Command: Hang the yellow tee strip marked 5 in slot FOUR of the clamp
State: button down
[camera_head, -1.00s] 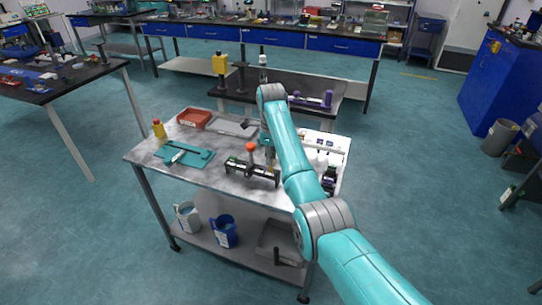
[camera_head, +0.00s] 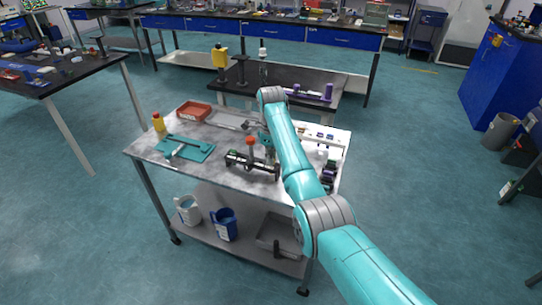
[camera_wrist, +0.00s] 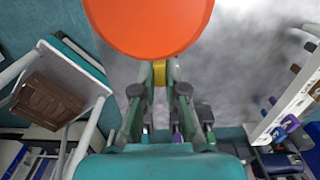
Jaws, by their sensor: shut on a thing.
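In the wrist view my gripper (camera_wrist: 159,84) is shut on a small yellow piece (camera_wrist: 159,73), which I take to be the yellow tee strip. Its mark and lower end are hidden. A large orange knob (camera_wrist: 150,20) fills the top of this view, very close to the camera. In the head view the dark clamp (camera_head: 238,158) lies on the cart, with the orange knob (camera_head: 250,141) standing above it. My gripper (camera_head: 265,142) is just behind and right of the knob, partly covered by my arm. I cannot read the slot numbers or tell whether the strip touches the clamp.
A teal fixture (camera_head: 185,148), a yellow bottle (camera_head: 159,123), a red tray (camera_head: 193,110) and a grey tray (camera_head: 230,119) stand on the cart. A white rack (camera_wrist: 290,103) with purple and brown pieces is at the right.

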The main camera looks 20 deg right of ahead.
jog(key=shift+f, duration=0.25)
jog(key=c, duration=1.1)
grip_release()
jog(key=shift+c, duration=0.2)
jog(key=shift+r, duration=0.1)
jog(key=shift+r, duration=2.95)
jog(key=shift+s, duration=0.1)
